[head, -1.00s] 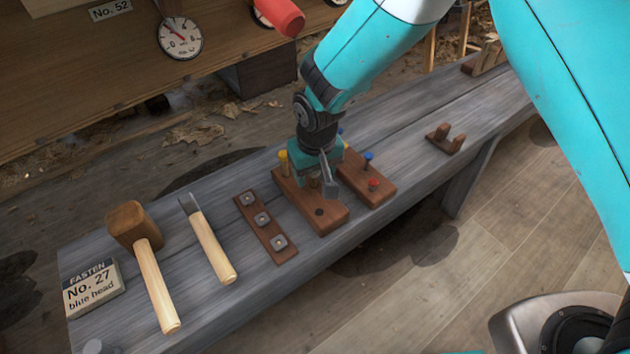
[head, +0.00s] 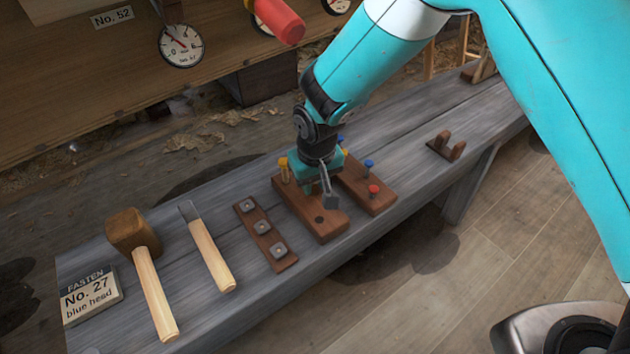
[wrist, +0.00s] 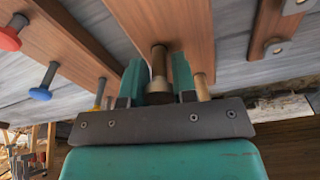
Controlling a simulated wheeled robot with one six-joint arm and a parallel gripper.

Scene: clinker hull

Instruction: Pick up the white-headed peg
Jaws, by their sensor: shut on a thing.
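My gripper (head: 322,190) points down over the nearer brown wooden block (head: 325,228) on the grey bench. In the wrist view its teal fingers (wrist: 159,88) are shut on a brass-coloured peg (wrist: 158,62), whose shank meets or comes close to the block. The head of this peg is hidden or in shadow, so I cannot see a white head. In the wrist view a tan peg (wrist: 201,88) stands just right of the fingers and a yellow-headed peg (wrist: 98,97) to the left.
The second block (head: 376,200) holds blue-headed (head: 369,164) and red-headed (head: 374,190) pegs. A dark strip with square metal pieces (head: 262,226), a chisel (head: 212,255) and a mallet (head: 154,290) lie to the left.

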